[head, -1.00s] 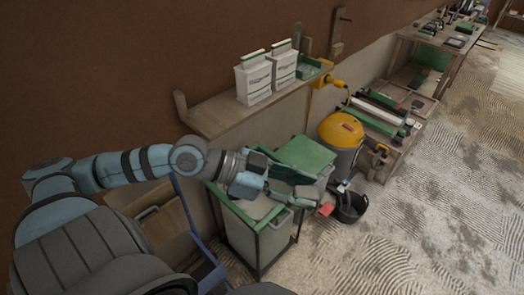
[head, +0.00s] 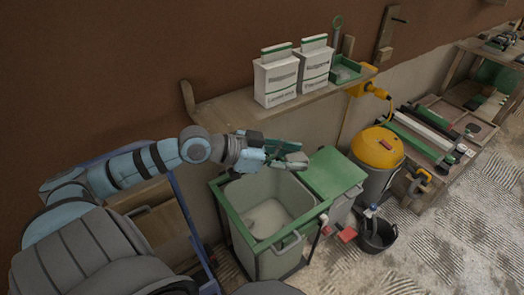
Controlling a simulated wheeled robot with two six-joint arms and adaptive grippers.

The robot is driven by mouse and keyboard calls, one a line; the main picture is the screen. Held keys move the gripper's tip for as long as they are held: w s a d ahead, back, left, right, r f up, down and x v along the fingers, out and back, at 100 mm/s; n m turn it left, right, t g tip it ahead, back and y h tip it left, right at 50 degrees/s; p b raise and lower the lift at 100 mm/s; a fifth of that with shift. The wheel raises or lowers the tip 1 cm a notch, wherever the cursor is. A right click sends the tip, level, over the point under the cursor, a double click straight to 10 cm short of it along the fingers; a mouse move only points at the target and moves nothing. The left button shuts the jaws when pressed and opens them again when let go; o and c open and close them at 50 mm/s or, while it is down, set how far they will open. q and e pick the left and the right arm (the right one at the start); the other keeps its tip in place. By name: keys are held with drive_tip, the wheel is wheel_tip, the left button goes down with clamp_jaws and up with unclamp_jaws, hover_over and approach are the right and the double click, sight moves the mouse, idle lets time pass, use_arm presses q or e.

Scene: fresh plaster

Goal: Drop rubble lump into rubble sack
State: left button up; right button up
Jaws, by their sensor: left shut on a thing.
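The rubble sack (head: 246,190) appears as a pale, open-topped liner inside a green-rimmed frame, below and in front of my left gripper. Its mouth is open, and a pale patch shows at its bottom, too indistinct to name. My left gripper (head: 286,154) is above the sack's back right corner. It is shut on a small pale grey piece, which looks like the rubble lump (head: 297,160); the dark green fingers partly hide it. My right gripper is not in view.
A green-lidded bin (head: 335,172) stands right beside the sack. A wall shelf (head: 232,112) with white packets (head: 275,78) is behind the gripper. A yellow-topped vacuum (head: 377,148) and black bucket (head: 378,236) stand to the right. Floor at lower right is clear.

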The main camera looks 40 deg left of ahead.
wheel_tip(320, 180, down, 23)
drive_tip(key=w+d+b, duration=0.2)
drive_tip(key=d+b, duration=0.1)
drive_tip(key=b, duration=1.8)
use_arm(q)
drive_tip(key=w+a+f+n+t+y+b, duration=0.1)
drive_tip(key=a+f, duration=0.4)
drive_tip(key=f, duration=0.6)
drive_tip(key=w+a+f+n+t+y+b, duration=0.1)
drive_tip(key=w+a+f+n+y, duration=0.3)
drive_tip(key=f, duration=0.8)
drive_tip(key=w+a+f+n+y+b, duration=0.1)
drive_tip(key=w+a+f+n+y, duration=0.1)
drive_tip(key=a+f, duration=0.6)
wheel_tip(320, 180, down, 4)
drive_tip(key=w+y, duration=0.1)
drive_tip(key=w, duration=0.1)
drive_tip(key=shift+w+r+n+t, duration=0.25)
drive_tip(key=shift+w+n+t, duration=0.15)
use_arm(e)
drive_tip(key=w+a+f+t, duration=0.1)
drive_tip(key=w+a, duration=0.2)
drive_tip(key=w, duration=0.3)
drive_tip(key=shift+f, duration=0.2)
use_arm(q)
drive_tip(key=o, duration=1.3)
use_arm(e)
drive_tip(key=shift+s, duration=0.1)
use_arm(q)
drive_tip(key=shift+s, duration=0.1)
